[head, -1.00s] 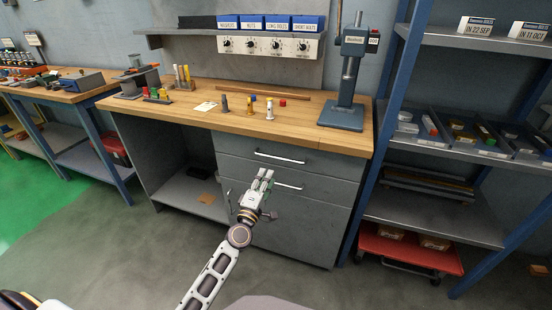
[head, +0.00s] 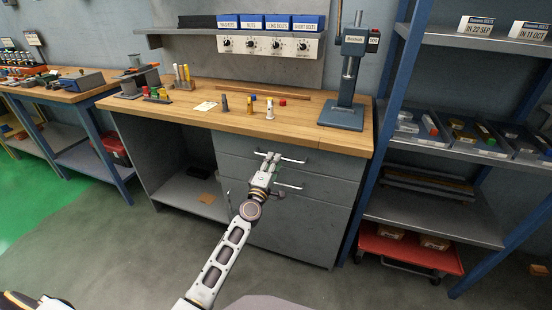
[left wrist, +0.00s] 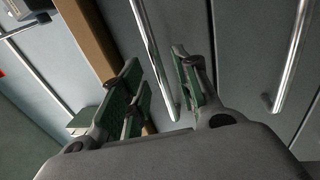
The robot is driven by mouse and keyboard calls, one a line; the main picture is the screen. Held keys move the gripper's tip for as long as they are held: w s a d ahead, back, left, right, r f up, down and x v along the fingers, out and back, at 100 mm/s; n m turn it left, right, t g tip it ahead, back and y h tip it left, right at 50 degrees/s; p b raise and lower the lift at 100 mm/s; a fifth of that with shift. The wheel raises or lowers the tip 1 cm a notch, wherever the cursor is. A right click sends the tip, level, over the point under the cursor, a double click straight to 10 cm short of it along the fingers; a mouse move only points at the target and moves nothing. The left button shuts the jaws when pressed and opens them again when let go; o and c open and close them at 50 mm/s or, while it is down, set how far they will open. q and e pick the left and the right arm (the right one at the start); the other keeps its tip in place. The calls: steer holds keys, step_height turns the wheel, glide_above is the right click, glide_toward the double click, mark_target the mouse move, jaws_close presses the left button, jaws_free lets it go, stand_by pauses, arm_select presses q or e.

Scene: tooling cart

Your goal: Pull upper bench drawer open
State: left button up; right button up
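The upper bench drawer (head: 330,166) is the grey front just under the wooden top, and it looks closed. Its silver bar handle (head: 296,161) shows in the head view to the right of my left gripper (head: 268,160). In the left wrist view, the upper handle (left wrist: 150,50) runs between the green-padded fingers of my left gripper (left wrist: 160,95), which are spread apart. The fingers are at the handle; contact is not clear. The lower drawer handle (left wrist: 293,55) lies to the right there. My right gripper is not in view.
The wooden bench top (head: 190,115) overhangs the drawer and carries small parts and a blue press (head: 345,110). A blue shelf rack (head: 440,150) stands close on the right. The floor in front of the drawers is clear.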

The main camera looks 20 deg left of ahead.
arm_select(q)
steer(key=shift+w+d+r, duration=0.1)
steer(key=shift+w+r, duration=0.05)
steer(key=shift+w, duration=0.6)
steer(key=shift+w+r, duration=0.15)
steer(key=shift+w, duration=0.6)
jaws_close()
